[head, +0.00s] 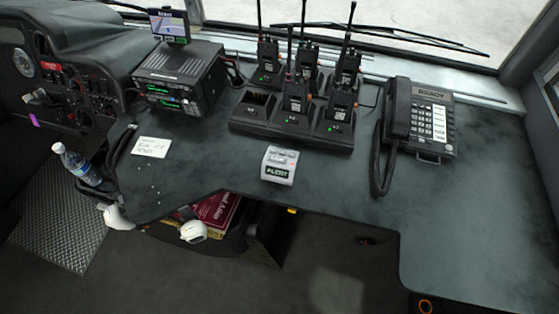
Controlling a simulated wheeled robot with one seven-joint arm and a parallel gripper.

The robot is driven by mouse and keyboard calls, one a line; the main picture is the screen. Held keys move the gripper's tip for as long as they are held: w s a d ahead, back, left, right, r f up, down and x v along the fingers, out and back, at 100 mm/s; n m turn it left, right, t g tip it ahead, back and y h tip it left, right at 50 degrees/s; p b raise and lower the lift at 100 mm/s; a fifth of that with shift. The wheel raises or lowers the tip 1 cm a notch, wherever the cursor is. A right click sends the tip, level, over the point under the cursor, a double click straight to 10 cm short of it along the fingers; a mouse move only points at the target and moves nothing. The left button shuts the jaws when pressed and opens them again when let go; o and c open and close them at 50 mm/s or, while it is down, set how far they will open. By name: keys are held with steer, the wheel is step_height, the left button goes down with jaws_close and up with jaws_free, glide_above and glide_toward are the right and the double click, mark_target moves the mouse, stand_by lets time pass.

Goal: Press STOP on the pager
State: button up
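The pager (279,165) is a small pale box near the front edge of the dark desk, at the middle of the picture. Its front face has a dark display with the word ALERT in light green letters. Small grey keys show on its upper face, but their labels are too small to read, so I cannot tell which one is STOP. Nothing touches or covers the pager. I cannot make out my gripper in the head view.
A charger tray (247,127) with several upright radios stands behind the pager. A desk phone (427,118) with a hanging cord is to the right, a radio set (180,80) to the left. A paper note (151,147) lies left. The desk (470,210) is clear at right front.

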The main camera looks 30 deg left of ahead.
jaws_close()
stand_by(1.4)
